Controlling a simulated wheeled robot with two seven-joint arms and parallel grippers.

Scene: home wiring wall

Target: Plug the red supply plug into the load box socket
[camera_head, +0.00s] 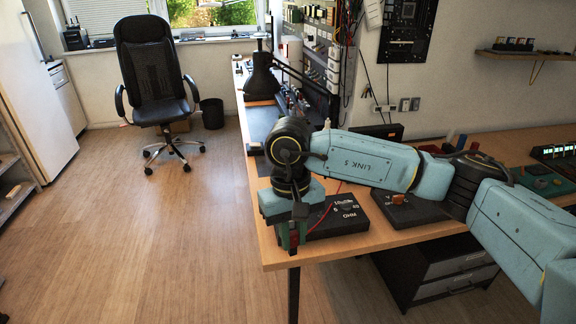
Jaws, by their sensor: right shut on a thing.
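My right gripper (292,237) points down at the near left corner of the workbench. It is shut on a small red thing, which seems to be the red plug (293,240); the fingers hide most of it. A thin red cable (322,217) runs from there up to the right, behind my arm. A black box with a round dial and white lettering (347,216) lies just right of the gripper. Another black box with an orange switch (408,208) lies further right. I cannot tell which is the load box, and no socket shows clearly. My left gripper is out of view.
The wooden workbench (387,243) has its front edge below the boxes. My right arm crosses above it and hides part of the top. A green device (541,181) lies at the right. A black office chair (155,75) stands on open floor at the left.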

